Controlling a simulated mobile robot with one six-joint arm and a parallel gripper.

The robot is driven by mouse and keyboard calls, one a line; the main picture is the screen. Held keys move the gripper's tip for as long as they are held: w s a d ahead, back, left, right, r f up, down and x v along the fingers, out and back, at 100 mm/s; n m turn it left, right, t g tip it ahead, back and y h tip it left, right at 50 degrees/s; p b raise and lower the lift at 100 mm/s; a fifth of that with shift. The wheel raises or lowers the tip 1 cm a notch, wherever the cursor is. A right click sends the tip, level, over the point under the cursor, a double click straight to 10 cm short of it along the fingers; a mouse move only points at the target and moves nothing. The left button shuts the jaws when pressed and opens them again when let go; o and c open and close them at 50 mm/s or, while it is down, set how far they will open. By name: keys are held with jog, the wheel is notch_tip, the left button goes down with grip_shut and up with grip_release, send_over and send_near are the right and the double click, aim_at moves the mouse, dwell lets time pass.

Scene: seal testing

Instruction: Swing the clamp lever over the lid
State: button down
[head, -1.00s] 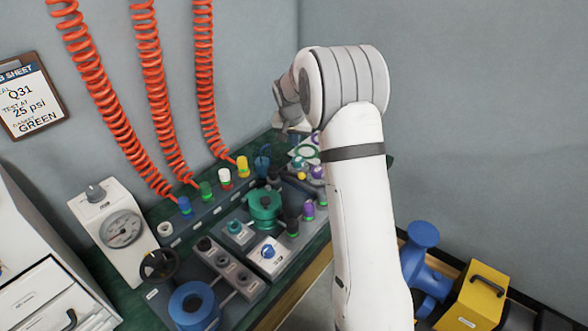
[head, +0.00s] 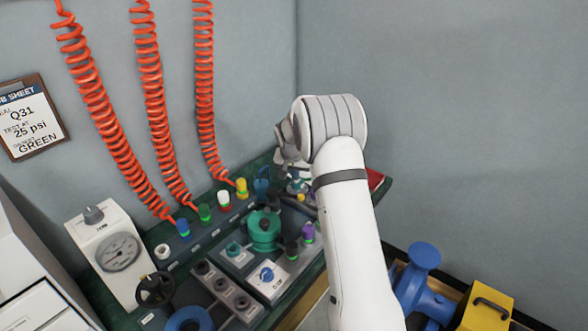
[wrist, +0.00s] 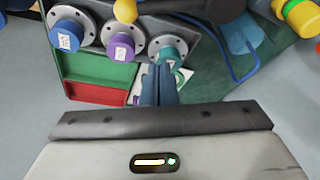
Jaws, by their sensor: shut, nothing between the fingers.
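The clamp lever (wrist: 190,9) looks like a dark grey bar with a yellow ball knob (wrist: 125,11) at its end, at the top of the wrist view. In the head view the yellow knob (head: 300,197) shows small, just below my gripper. The green round vessel (head: 264,230) stands to the left and nearer, with a dark knob on top; I cannot tell its lid apart clearly. My gripper (wrist: 160,82) is shut and empty, its fingers over the bench near a teal fitting. The lever knob lies beyond the fingertips, apart from them. My arm hides part of the bench.
Blue (wrist: 65,35), purple (wrist: 115,38) and teal (wrist: 168,48) fittings on grey discs stand close to my fingers. Green and red trays lie beside them. Orange coiled hoses hang along the wall. A gauge box (head: 118,250) stands at left. The right wall is bare.

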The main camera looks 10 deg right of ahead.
jog(key=shift+s+a+f, duration=0.2)
jog(key=shift+s+f, duration=0.2)
jog(key=shift+f, duration=0.3)
jog(key=shift+s+a+f, duration=0.25)
jog(key=shift+s+f, duration=0.15)
jog(key=shift+f, duration=0.35)
jog(key=shift+s+a+f, duration=0.2)
jog(key=shift+s+f, duration=0.2)
jog(key=shift+f, duration=0.3)
jog(key=shift+d, duration=0.1)
